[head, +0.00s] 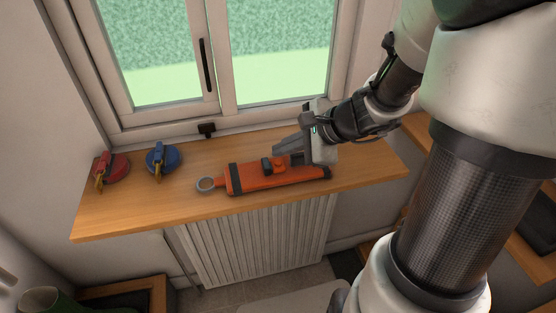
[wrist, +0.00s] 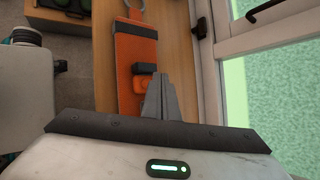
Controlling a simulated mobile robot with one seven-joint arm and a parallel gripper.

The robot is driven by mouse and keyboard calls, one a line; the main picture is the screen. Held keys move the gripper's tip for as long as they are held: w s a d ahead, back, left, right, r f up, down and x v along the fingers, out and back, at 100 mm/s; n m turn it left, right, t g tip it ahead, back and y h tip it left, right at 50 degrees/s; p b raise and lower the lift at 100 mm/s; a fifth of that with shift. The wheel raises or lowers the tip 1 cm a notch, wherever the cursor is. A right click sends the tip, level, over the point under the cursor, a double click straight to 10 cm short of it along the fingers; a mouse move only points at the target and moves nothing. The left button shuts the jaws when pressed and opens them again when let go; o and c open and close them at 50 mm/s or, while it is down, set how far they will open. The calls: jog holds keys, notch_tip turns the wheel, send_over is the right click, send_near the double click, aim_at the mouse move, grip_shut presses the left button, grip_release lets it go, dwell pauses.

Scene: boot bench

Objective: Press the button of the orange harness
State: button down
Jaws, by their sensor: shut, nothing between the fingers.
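The orange harness (head: 285,181) lies on the wooden window sill, with dark straps near its ends and a grey ring at its left end. A small raised orange and black part sits on its middle; I cannot tell clearly which piece is the button. My gripper (head: 279,152) is shut and empty, its fingertips at or just above that raised part. In the wrist view the harness (wrist: 133,60) lies ahead, and the shut fingers of my gripper (wrist: 160,77) reach beside the raised orange block. Whether they touch it I cannot tell.
A red round item (head: 112,168) and a blue round item (head: 163,158) lie on the sill (head: 130,208) at left. The window (head: 210,60) with a dark handle stands behind. A radiator (head: 255,240) is below the sill. The sill between the blue item and harness is clear.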

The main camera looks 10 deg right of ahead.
aim_at(282, 163)
jog(key=shift+f+b, duration=0.45)
jog(key=shift+b, duration=0.1)
jog(key=shift+f+b, duration=0.4)
jog(key=shift+b, duration=0.05)
dwell(0.6)
jog(key=shift+r, duration=0.1)
jog(key=shift+r+p, duration=0.65)
jog(key=shift+r, duration=0.1)
notch_tip(282, 163, up, 5)
jog(key=p, duration=0.4)
jog(key=shift+r, duration=0.1)
dwell(0.9)
